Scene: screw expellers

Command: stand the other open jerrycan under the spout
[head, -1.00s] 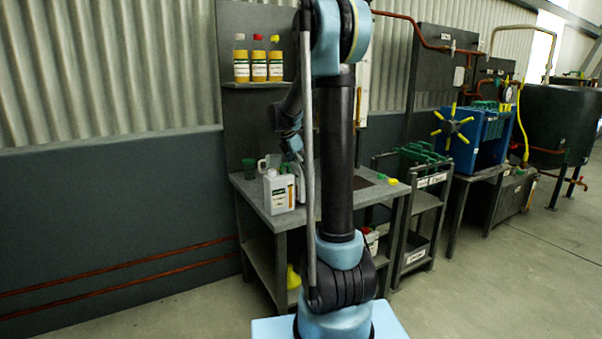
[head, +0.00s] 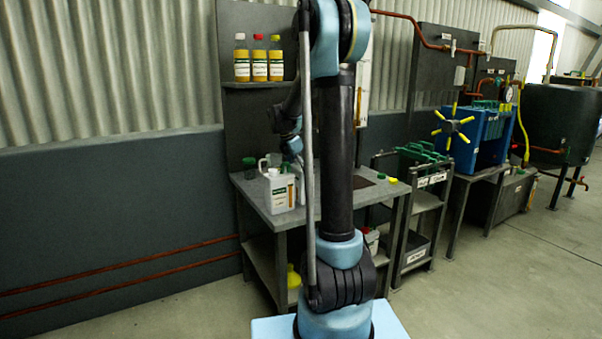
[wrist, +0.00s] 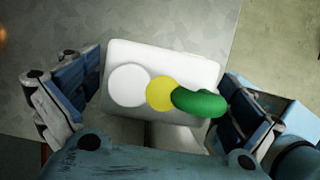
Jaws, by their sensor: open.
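A white jerrycan with a label (head: 280,193) stands upright on the grey bench in the head view. Another pale container (head: 264,163) shows partly behind it. In the wrist view a white jerrycan (wrist: 192,69) lies between the spread fingers of my gripper (wrist: 162,85), seen from above. A white round mouth or cap, a yellow disc and a green rounded part overlap its top. My gripper is open, with a gap visible at the left finger; contact at the right finger is unclear. In the head view my arm hides much of the gripper. I cannot make out the spout.
The bench (head: 252,188) also holds a dark green cup (head: 249,168) and loose green and yellow caps (head: 392,180). Several bottles stand on the shelf (head: 257,84) above. To the right are a trolley (head: 427,200) and a blue press (head: 481,142). Open floor lies in front.

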